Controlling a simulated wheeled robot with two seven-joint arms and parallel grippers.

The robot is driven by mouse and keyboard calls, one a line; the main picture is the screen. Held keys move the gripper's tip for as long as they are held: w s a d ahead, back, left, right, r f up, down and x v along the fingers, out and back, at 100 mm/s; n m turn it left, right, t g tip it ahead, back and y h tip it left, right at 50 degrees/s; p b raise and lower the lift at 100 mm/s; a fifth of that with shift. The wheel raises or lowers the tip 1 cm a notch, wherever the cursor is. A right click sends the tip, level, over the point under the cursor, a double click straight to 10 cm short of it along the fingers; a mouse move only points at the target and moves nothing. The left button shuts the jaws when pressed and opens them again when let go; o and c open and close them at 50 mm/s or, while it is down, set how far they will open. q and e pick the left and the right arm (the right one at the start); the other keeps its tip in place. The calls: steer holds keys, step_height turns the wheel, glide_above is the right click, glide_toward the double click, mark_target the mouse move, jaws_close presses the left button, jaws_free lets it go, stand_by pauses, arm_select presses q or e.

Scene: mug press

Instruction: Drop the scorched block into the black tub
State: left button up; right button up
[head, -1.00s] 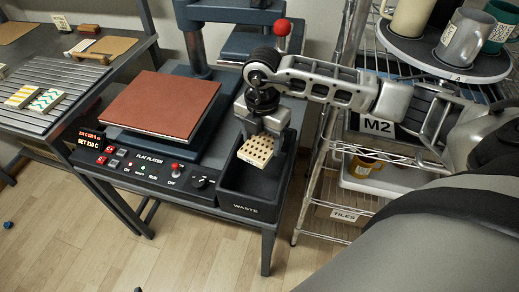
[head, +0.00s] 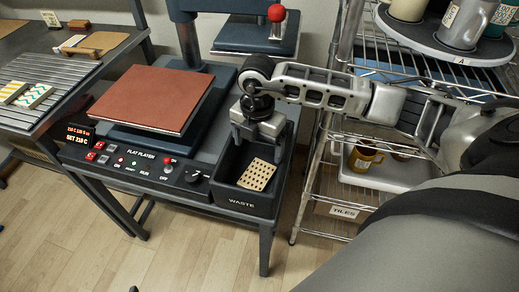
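The scorched block (head: 257,174), tan with rows of dark spots, lies tilted or flat inside the black tub (head: 236,201), which is marked WASTE. The tub sits at the right end of the press bench. My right gripper (head: 257,148) is above the tub, with its fingers spread apart. The block is below the fingers and apart from them. My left gripper is not in view.
The press with its brown pad (head: 160,97) and control panel (head: 150,167) stands left of the tub. A red-knobbed lever (head: 277,14) rises behind. A wire rack (head: 316,160) with mugs stands close on the right. A slatted table (head: 50,92) holds patterned tiles at left.

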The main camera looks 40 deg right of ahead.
step_height(320, 180, up, 16)
stand_by(0.6)
